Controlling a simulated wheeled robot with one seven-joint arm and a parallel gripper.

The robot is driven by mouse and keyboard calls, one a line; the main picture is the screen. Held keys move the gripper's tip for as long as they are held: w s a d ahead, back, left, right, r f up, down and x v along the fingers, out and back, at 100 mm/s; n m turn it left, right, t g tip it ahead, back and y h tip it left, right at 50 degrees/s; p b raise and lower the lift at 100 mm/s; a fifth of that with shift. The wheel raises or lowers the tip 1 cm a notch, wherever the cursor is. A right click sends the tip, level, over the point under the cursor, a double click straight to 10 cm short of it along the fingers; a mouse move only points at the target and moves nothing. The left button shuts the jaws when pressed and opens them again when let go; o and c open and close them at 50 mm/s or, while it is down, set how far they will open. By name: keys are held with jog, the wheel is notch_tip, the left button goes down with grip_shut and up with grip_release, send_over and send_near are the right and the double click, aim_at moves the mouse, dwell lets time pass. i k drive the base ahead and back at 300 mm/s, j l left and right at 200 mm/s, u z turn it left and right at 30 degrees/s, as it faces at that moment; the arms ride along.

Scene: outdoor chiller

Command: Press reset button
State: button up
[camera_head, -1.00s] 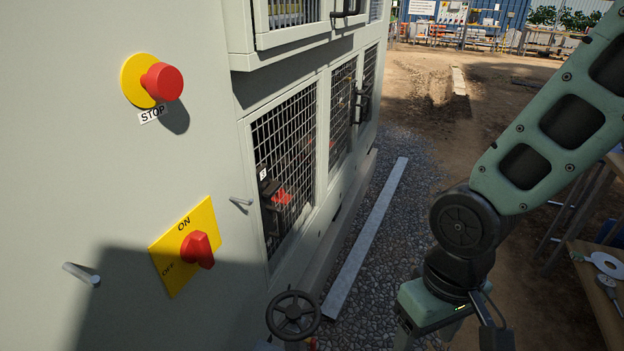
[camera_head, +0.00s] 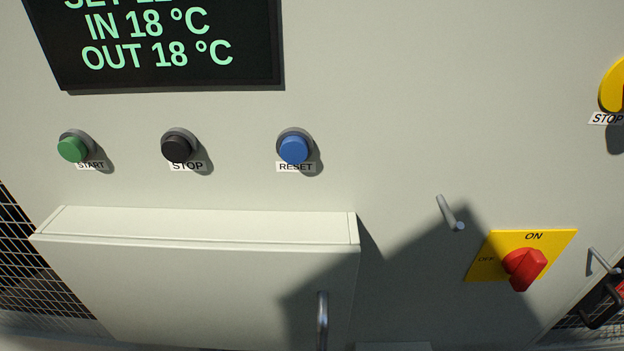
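The blue reset button (camera_head: 293,150) sticks out of the pale grey panel, with a white RESET label (camera_head: 296,167) under it. It is the rightmost of three round buttons in a row. The black stop button (camera_head: 176,149) and the green start button (camera_head: 72,149) are to its left, each with a label below. My gripper is not in view, and nothing covers the reset button.
A dark display (camera_head: 170,45) hangs above the buttons. A box with a handle (camera_head: 322,318) juts out below them. A metal peg (camera_head: 450,213) and a red rotary switch (camera_head: 525,267) on a yellow plate stand to the right. The panel around the reset button is clear.

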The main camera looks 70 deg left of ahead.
aim_at(294, 148)
jog(key=l+u, duration=0.15)
jog(key=u, duration=2.05)
